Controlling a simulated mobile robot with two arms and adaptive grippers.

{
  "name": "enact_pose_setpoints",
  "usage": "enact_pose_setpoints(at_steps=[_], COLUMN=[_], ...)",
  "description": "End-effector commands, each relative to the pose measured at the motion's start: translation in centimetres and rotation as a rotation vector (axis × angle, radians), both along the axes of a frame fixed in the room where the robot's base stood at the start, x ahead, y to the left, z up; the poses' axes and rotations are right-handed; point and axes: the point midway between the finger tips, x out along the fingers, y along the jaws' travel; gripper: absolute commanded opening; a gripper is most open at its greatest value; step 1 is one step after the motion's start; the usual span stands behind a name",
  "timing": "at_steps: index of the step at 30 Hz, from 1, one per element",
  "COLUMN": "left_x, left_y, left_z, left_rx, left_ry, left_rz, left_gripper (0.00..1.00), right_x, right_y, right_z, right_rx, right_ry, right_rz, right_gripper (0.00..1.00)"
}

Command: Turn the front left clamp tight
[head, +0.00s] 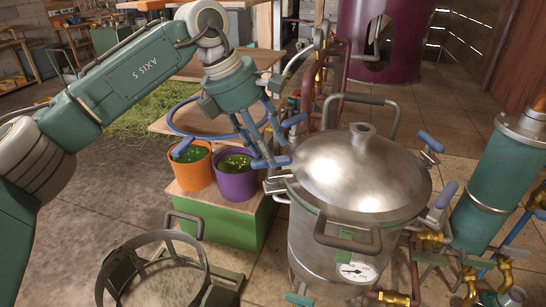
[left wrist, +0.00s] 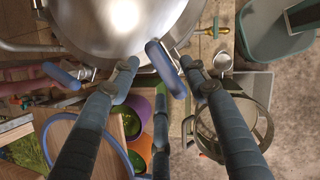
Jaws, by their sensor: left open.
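The steel still pot (head: 320,246) stands at right of centre in the head view, its domed lid (head: 362,172) on top. The front left clamp's blue handle (head: 270,163) is at the pot's left rim, partly hidden by my left gripper (head: 265,145). In the left wrist view the handle (left wrist: 166,68) lies between the spread fingertips of that gripper (left wrist: 160,66), below the lid edge (left wrist: 125,30). I cannot tell whether a finger touches it. Other blue clamp handles show at the right rim (head: 430,141) (head: 446,194). My right gripper is not seen.
Orange (head: 192,168) and purple (head: 236,178) buckets stand on a green crate (head: 225,218) left of the pot. A round-rimmed basket (head: 150,240) stands at front left. Pipes and a green column (head: 490,180) crowd the right side.

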Motion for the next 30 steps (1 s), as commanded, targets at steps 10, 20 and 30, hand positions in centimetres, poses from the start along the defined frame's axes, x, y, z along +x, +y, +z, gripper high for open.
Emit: enact_pose_setpoints(at_steps=[10,20,30], left_x=[-0.7,-0.9,-0.9], left_y=[2.4,2.9,2.9], left_z=[6.1,7.2,7.1], left_rx=[0.0,0.0,0.0], left_ry=[-0.002,0.0,-0.001], left_rz=[0.0,-0.002,-0.002], left_gripper=[0.46,0.46,0.46], right_x=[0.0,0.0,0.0], right_y=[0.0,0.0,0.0], right_z=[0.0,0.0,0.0], right_rx=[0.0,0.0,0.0], right_ry=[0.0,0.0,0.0], right_rz=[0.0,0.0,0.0], right_gripper=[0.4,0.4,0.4])
